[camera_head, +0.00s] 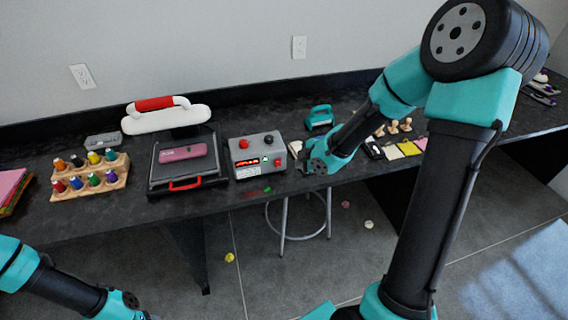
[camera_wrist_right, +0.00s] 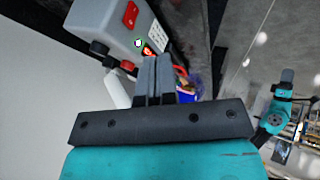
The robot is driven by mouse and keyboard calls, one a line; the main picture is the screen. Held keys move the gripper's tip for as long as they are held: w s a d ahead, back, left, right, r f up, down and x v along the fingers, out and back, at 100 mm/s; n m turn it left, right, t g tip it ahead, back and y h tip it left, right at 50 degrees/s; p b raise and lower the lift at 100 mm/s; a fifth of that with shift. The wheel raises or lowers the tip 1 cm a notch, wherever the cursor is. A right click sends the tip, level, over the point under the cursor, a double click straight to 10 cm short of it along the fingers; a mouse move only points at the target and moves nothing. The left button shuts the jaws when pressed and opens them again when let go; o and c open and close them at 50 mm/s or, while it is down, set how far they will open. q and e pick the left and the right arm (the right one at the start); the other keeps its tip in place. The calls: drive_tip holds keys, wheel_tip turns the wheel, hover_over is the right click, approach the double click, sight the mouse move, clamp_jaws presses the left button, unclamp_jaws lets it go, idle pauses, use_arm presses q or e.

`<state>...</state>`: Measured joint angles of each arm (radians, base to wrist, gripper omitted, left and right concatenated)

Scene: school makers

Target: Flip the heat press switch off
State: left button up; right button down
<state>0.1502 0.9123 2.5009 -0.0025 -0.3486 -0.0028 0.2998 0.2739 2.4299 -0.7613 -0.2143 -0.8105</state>
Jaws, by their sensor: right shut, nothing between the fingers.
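The heat press (camera_head: 168,118) stands on the dark table at the left, with a white top, a red handle and a black base. A grey control box (camera_head: 246,165) sits to its right, with a lit red display, a red knob, a black knob and a red switch (camera_head: 277,162) on its front right. My right gripper (camera_head: 303,163) is shut and empty, just right of the box. In the right wrist view its fingers (camera_wrist_right: 153,78) are together below the box (camera_wrist_right: 105,20), whose green light shows. My left gripper (camera_head: 145,316) is at the bottom edge, partly cut off.
A pink item (camera_head: 183,152) lies on the press base. A wooden rack (camera_head: 92,178) of coloured spools stands at left. A teal object (camera_head: 320,117) is behind my right gripper. A stool (camera_head: 300,218) stands below the table edge.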

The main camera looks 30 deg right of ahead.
sight(276, 164)
drive_tip(key=shift+w, duration=0.1)
drive_tip(key=x, duration=0.9)
drive_tip(key=shift+a+f, duration=0.1)
drive_tip(key=shift+f, duration=0.1)
drive_tip(key=w, duration=0.3)
drive_tip(key=shift+d, duration=0.3)
drive_tip(key=shift+w+d, duration=0.15)
drive_tip(key=shift+w, duration=0.45)
drive_tip(key=shift+r, duration=0.1)
drive_tip(key=shift+w+d, duration=0.1)
drive_tip(key=shift+w, duration=0.2)
drive_tip(key=shift+r, duration=0.2)
